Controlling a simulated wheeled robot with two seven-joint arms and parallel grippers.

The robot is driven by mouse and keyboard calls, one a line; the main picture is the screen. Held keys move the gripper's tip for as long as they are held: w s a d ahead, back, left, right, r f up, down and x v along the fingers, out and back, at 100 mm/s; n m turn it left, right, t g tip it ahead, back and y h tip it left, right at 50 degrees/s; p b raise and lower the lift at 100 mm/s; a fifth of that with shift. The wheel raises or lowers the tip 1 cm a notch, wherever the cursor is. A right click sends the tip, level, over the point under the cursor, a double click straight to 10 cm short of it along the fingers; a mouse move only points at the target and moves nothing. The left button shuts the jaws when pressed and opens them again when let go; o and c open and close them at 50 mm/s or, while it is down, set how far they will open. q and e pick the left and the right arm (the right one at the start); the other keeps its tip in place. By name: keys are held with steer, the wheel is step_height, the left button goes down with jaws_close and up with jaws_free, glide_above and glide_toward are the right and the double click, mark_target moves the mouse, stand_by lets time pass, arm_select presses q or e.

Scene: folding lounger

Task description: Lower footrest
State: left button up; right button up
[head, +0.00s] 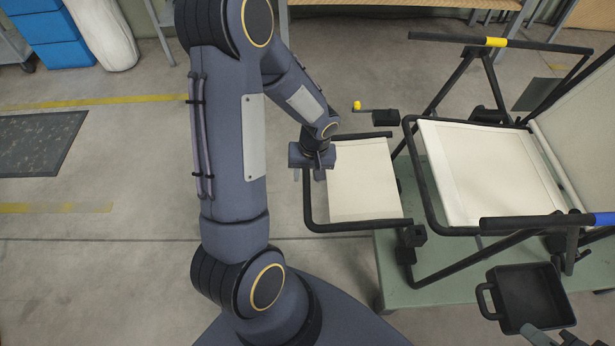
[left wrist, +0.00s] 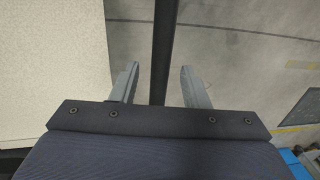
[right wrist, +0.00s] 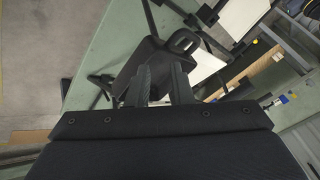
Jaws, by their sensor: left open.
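The footrest (head: 362,180) is a cream panel in a black tube frame at the left end of the lounger, about level with the seat (head: 485,170). My left gripper (head: 308,174) is at its outer end bar. In the left wrist view, the black bar (left wrist: 163,50) runs between the open fingers (left wrist: 158,85), with a gap on both sides. The cream panel (left wrist: 55,60) lies left of the bar. My right gripper (head: 552,338) is at the lower right, near a black tray. In the right wrist view its fingers (right wrist: 160,85) overlap the tray; whether they grip it is unclear.
The black tray (head: 527,295) with a loop handle sits beside the lounger's near side. The lounger stands on a green platform (head: 390,270). A yellow knob (head: 357,105) is beyond the footrest. An armrest with a blue sleeve (head: 525,221) is nearby. The floor left of the footrest is clear.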

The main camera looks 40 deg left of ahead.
arm_select(q)
steer(key=shift+f, duration=0.55)
arm_select(e)
steer(key=shift+f, duration=0.15)
arm_select(q)
steer(key=shift+c, duration=0.2)
jaws_close()
